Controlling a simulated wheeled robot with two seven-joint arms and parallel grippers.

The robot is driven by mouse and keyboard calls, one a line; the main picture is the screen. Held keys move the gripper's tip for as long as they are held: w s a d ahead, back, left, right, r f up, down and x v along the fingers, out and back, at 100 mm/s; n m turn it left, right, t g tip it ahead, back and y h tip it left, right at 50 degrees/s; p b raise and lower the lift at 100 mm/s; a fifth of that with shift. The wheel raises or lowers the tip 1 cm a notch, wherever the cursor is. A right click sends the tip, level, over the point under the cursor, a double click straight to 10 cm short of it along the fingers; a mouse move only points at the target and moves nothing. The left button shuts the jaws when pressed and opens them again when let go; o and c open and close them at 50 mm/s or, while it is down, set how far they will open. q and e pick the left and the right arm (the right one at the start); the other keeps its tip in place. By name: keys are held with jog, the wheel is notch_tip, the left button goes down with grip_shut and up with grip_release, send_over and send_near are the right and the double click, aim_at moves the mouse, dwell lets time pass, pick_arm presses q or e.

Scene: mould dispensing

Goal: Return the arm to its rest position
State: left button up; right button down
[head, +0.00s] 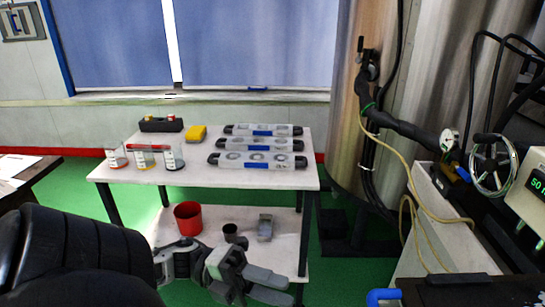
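My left arm comes in from the lower left, large and dark in the head view. My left gripper (278,287) is at the bottom centre, in front of the table's lower shelf (285,225). Its two grey fingers point to the right and lie close to each other in the picture. No held object shows between them, but from this angle I cannot tell how far apart they are. My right gripper is not in view.
A white table (200,185) holds three grey moulds (258,160), a yellow block (196,133), a black tray (161,124) and small glass beakers (175,157). A red cup (188,218) stands on the shelf. A metal tank (350,120) and a control box (525,195) stand right.

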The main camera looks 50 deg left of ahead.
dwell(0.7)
pick_arm(q)
jog(key=w+d+f+n+t+y, duration=0.2)
jog(key=w+f+n+t+y, duration=0.6)
jog(key=n+y, duration=0.85)
jog(key=s+d+f+n+g+h, duration=0.2)
jog(key=d+f+n+g, duration=0.4)
jog(key=d+f+n, duration=0.3)
jog(key=s+d+n, duration=0.1)
jog(key=d+n, duration=0.1)
jog(key=n, duration=0.1)
jog(key=shift+s+f+n, duration=0.2)
jog(key=shift+f+n, duration=0.05)
jog(key=shift+n, duration=0.1)
